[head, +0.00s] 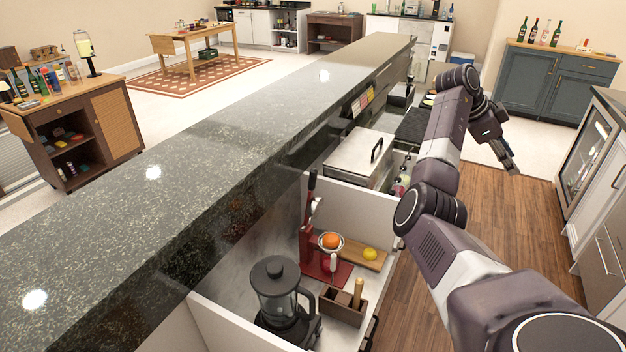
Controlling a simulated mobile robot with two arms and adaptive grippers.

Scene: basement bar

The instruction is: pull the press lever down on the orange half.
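A red citrus press (306,237) stands below the dark counter, in a white-walled bay that looks like an open drawer. Its lever (311,183) points up, with a dark handle. An orange half (331,240) sits in the press's pale cup, low in front of the red column. My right gripper (510,166) hangs over the wood floor to the right, well apart from the press and pointing down. Its fingers are seen from the side, so whether they are open is unclear. My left gripper is out of view.
A blender (280,297) and a wooden caddy (344,309) stand in front of the press. A lemon (370,254) lies on a wooden board (352,252) to its right. The stone counter (150,215) overhangs on the left. A steel lidded appliance (357,155) stands behind. The wood floor (510,230) is clear.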

